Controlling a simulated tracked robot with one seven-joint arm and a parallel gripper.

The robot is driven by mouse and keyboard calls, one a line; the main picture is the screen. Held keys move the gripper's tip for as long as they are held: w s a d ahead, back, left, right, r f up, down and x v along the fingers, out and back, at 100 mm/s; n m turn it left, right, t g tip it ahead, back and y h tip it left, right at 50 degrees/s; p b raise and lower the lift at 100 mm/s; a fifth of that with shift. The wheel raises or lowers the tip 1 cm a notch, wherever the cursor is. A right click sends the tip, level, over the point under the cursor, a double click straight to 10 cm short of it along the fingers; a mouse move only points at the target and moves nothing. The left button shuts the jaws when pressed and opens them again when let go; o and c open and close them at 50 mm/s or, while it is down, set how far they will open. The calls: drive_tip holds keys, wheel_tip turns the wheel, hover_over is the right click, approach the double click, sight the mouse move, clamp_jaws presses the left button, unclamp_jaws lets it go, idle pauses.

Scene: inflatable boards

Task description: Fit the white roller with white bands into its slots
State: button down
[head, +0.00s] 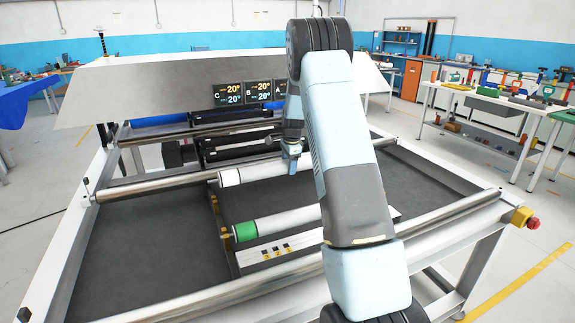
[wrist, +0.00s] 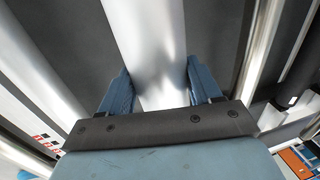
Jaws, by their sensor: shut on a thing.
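The white roller with white bands (head: 258,171) lies roughly level across the machine frame. Its left end shows a pale band with dark edges; its right end is hidden behind my arm. My gripper (head: 292,160) is shut on the roller from above. In the wrist view, the blue fingers of my gripper (wrist: 160,88) stand on both sides of the smooth roller (wrist: 148,40). A dark side rail (head: 219,215) with brass-coloured slot pieces runs below the roller's left end. I cannot tell whether that end touches a slot.
A roller with a green band (head: 275,224) lies in front, its right part behind my arm. A pale marked plate (head: 275,249) is beside it. Long metal bars (head: 160,186) cross the frame at back and front. The dark bed (head: 150,245) at left is clear.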

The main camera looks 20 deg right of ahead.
drive_tip(key=shift+r, duration=0.1)
idle(0.4)
drive_tip(key=shift+f, duration=2.9)
drive_tip(key=shift+f, duration=1.85)
drive_tip(key=shift+c, duration=0.7)
unclamp_jaws()
drive_tip(key=shift+s+a+f, duration=0.1)
wheel_tip(320, 180, up, 14)
drive_tip(key=s, duration=0.2)
drive_tip(key=shift+s+f, duration=0.25)
drive_tip(key=shift+s, duration=0.05)
